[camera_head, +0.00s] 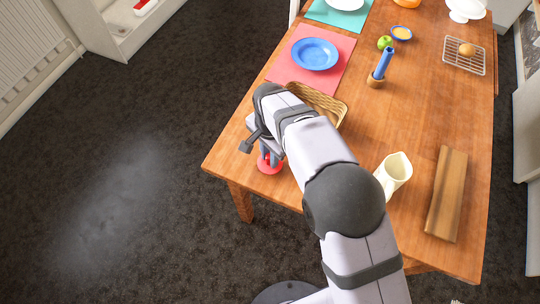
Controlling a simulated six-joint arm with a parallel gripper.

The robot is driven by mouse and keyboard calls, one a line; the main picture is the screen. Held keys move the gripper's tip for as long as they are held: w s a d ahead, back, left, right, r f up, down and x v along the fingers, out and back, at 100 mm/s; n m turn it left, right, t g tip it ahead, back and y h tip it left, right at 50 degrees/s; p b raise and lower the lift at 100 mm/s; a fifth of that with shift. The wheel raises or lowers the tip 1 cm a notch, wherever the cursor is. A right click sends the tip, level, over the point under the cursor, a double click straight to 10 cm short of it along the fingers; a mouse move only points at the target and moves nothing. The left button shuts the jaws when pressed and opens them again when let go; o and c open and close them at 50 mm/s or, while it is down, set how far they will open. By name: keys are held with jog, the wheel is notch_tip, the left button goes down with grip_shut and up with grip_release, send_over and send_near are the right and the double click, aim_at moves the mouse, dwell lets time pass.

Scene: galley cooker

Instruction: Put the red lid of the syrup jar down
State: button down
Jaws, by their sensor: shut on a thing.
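My gripper (268,157) points down over the near left part of the wooden table (400,120). It is shut on the red lid (269,167), a round red disc just under the fingertips. My fingers and wrist cover part of the lid. I cannot tell from this view whether the lid touches the table top or hangs a little above it. I do not see the syrup jar; my arm hides part of the table.
A wicker basket (332,105) lies just behind my wrist, partly covered. A blue plate (315,54) sits on a pink mat (282,71) behind. Bare table lies left of the lid.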

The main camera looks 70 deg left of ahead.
jog(key=shift+f, duration=0.6)
jog(key=shift+f, duration=0.2)
jog(key=c, duration=1.6)
grip_release()
